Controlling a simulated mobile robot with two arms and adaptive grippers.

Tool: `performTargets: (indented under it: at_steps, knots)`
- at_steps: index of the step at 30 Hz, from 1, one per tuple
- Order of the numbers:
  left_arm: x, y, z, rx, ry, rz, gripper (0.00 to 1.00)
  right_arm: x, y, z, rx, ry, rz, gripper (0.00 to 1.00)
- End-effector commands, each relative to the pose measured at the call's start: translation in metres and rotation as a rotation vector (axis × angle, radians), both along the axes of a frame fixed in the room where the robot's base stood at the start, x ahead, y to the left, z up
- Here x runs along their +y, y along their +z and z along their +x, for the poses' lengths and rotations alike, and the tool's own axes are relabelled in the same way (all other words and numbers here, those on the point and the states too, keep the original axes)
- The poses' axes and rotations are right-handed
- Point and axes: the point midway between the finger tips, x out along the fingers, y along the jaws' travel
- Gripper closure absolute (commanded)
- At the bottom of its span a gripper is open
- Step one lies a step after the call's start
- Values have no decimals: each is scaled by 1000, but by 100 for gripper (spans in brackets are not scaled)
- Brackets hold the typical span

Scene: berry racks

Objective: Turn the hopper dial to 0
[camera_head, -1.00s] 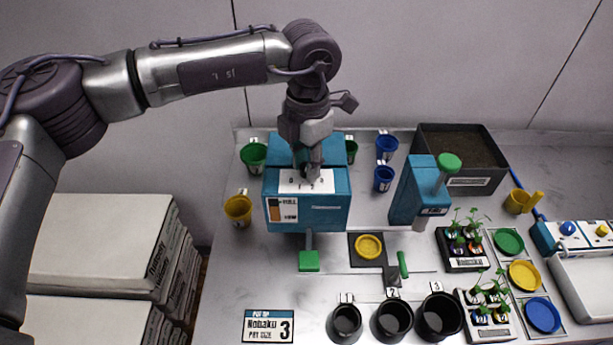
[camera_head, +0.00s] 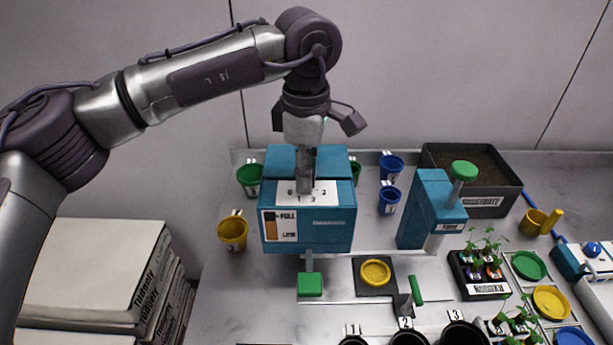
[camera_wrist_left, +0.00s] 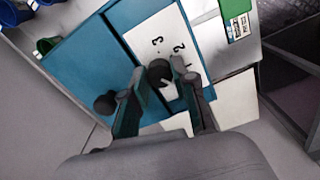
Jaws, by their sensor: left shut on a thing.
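The hopper is a blue box (camera_head: 335,228) with a FULL/LOW level strip on its front, standing at the back of the bench. Its white dial plate (camera_head: 326,190) carries numbers, partly covered by my left gripper (camera_head: 304,187), which points down onto it. In the left wrist view, the fingers (camera_wrist_left: 157,73) are shut on the dark round dial knob (camera_wrist_left: 159,72), with the numbers 3 and 2 visible beside it. A pale mark shows on the knob, but I cannot tell which number it points to. My right gripper is out of view.
A green pad (camera_head: 311,284) sits in front of the hopper, beside a yellow disc (camera_head: 375,272). A blue dispenser with a green knob (camera_head: 463,170) stands to the right. Coloured cups flank the hopper; black pots (camera_head: 409,338) stand along the front.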

Motion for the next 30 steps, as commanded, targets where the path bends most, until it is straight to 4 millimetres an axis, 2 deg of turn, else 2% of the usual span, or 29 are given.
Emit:
performTargets:
  at_steps: [10,26,27,30]
  knots:
    - [0,1,1,-2,-129,-3,100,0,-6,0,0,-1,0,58]
    - [0,2,1,-3,-150,-3,100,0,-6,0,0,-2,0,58]
    - [0,2,1,-3,-149,-3,66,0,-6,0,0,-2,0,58]
    - [0,1,1,-3,-149,-2,49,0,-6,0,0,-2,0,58]
